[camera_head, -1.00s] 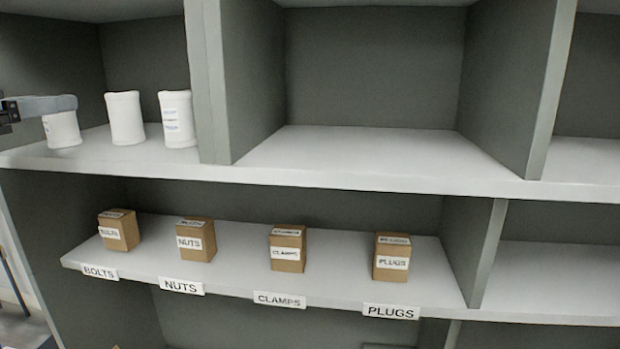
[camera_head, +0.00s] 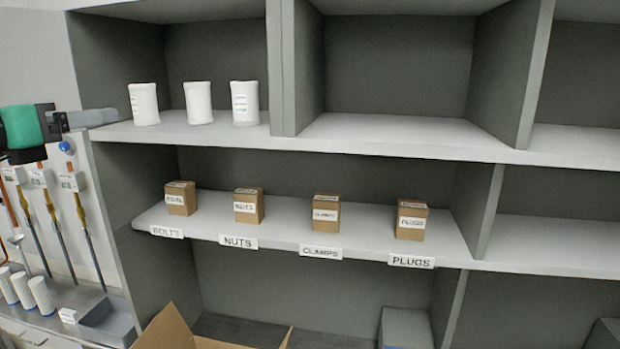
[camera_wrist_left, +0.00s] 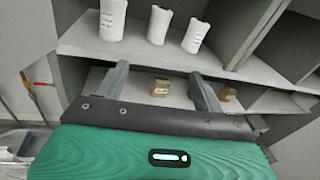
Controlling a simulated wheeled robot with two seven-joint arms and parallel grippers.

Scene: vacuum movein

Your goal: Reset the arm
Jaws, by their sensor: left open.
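My left gripper (camera_head: 92,118) comes in from the left edge in the head view, with a green wrist body and grey fingers. It is beside the left end of the upper shelf, apart from the canisters. In the left wrist view its two fingers (camera_wrist_left: 161,88) stand apart with nothing held between them. Three white canisters stand upright on the upper shelf: a left one (camera_head: 144,104), a middle one (camera_head: 198,102) and a right one (camera_head: 245,103). My right gripper is not in view.
Boxes labelled bolts (camera_head: 181,198), nuts (camera_head: 249,205), clamps (camera_head: 326,213) and plugs (camera_head: 411,220) stand on the lower shelf (camera_head: 290,232). An open cardboard box (camera_head: 170,330) is below. Tools hang on a wall panel (camera_head: 90,160) at left. The upper middle compartment (camera_head: 400,130) is empty.

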